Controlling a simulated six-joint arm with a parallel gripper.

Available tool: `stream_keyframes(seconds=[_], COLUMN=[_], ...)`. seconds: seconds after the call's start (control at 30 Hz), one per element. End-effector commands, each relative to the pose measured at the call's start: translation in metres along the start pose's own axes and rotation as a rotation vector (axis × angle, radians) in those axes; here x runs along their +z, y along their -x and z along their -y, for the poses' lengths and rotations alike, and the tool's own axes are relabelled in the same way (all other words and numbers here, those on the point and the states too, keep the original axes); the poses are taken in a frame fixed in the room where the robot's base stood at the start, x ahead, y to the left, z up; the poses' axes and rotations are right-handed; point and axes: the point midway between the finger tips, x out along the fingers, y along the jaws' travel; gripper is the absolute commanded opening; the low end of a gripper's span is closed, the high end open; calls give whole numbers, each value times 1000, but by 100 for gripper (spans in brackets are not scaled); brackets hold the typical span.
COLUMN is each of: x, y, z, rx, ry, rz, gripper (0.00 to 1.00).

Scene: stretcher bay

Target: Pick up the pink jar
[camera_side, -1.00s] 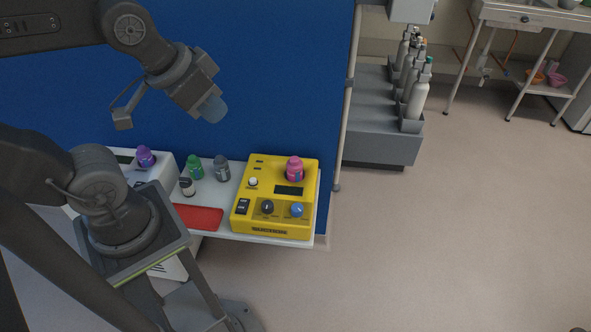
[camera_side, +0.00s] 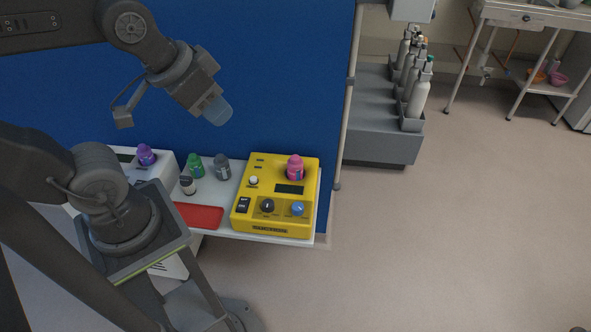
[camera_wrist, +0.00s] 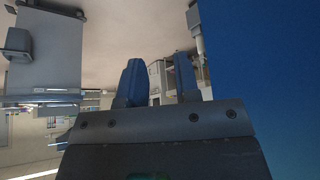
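The pink jar (camera_side: 295,167) stands upright on the back right part of the yellow device (camera_side: 276,196). My gripper (camera_side: 217,110) is up in front of the blue panel, above and to the left of the pink jar and well apart from it. In the wrist view my gripper (camera_wrist: 159,75) shows two blue fingers with a clear gap between them and nothing held. The pink jar does not show in the wrist view.
A purple jar (camera_side: 146,155) stands on a white device at left. Green (camera_side: 195,166), grey (camera_side: 222,167) and white-and-black (camera_side: 188,186) jars stand on the white table behind a red mat (camera_side: 199,215). The blue panel (camera_side: 280,70) rises behind. Bottles (camera_side: 417,97) stand in a grey rack.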

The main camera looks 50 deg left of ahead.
Motion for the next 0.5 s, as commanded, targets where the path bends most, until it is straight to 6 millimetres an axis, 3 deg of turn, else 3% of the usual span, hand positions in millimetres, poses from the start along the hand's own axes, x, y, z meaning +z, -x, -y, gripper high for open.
stream_keyframes(seconds=[0.07,0.5], x=[0,0], y=[0,0], z=[0,0], rx=[0,0], ry=[0,0], rz=[0,0], gripper=[37,79])
